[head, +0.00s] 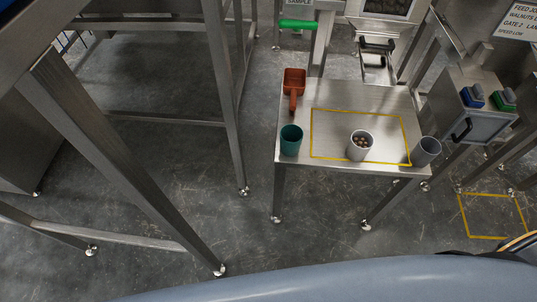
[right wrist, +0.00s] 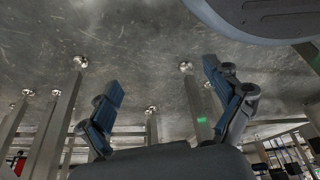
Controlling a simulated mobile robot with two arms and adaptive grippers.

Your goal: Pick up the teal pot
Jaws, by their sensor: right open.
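The teal pot (head: 291,141) stands upright at the left front of a small steel table (head: 340,98) in the head view. Its open top faces up, and the inside looks dark. My right gripper (right wrist: 163,76) shows only in the right wrist view. Its two blue-padded fingers are wide apart with nothing between them, and floor and metal table legs lie beyond. The teal pot cannot be made out in the right wrist view. My left gripper is in neither view.
A reddish-brown scoop (head: 294,82) lies behind the teal pot. A light grey pot (head: 357,153) holding brown pieces stands inside a yellow outline. Another grey pot (head: 426,152) is at the table's right edge. A steel frame (head: 225,90) stands left of the table.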

